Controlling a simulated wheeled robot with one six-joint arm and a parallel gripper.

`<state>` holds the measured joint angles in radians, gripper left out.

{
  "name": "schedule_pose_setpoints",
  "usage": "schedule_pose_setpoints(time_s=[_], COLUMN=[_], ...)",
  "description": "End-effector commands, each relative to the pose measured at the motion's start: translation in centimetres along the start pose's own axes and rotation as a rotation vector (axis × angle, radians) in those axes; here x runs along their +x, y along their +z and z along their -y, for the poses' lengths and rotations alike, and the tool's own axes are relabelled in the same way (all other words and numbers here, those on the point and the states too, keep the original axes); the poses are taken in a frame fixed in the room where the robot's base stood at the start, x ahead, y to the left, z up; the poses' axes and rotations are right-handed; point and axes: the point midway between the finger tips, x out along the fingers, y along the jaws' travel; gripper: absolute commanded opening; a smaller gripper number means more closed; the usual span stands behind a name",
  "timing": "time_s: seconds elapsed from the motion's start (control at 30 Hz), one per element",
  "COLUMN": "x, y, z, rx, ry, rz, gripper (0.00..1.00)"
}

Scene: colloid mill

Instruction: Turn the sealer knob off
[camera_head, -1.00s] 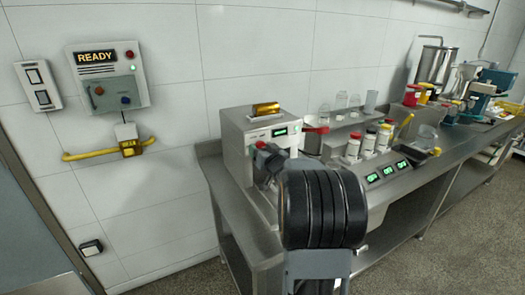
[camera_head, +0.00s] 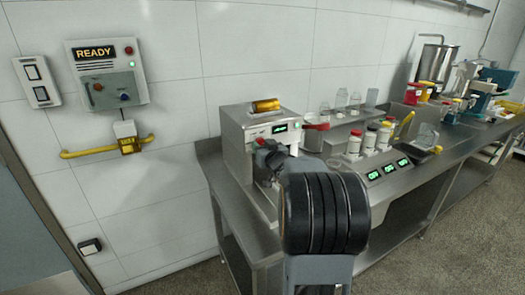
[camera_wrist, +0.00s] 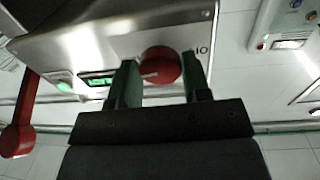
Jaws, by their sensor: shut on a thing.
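The sealer is a steel box (camera_head: 238,140) at the left end of the bench in the head view, with a lit green display on its front. Its red knob shows in the wrist view (camera_wrist: 160,62), with a pale pointer line running nearly level across its face. Small "I O" marks sit on the panel to its right. My gripper (camera_wrist: 159,72) has one finger on each side of the knob and is shut on it. In the head view my gripper (camera_head: 268,158) is at the sealer's front, and the knob is mostly hidden there.
A red-handled lever (camera_wrist: 20,138) hangs at the left in the wrist view. White jars with red lids (camera_head: 354,145) and glassware stand on the bench to the right. A wall panel reading READY (camera_head: 105,75) is at the left. A yellow rail (camera_head: 92,151) runs below it.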

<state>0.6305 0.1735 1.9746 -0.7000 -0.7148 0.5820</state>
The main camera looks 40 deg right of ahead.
Motion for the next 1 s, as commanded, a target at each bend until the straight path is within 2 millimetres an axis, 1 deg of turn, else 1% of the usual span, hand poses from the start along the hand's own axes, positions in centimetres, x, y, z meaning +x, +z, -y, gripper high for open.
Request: schedule_pose_setpoints(time_s=[0.03,0.1,1.0], x=[-0.02,-0.01,0.02], y=[0.45,0.50,0.39], z=[-0.04,-0.05,-0.26], rx=[-0.039,-0.102,-0.956], ry=[0.001,-0.001,-0.008], rz=[-0.005,-0.009,-0.058], gripper=[0.20,0.20,0.20])
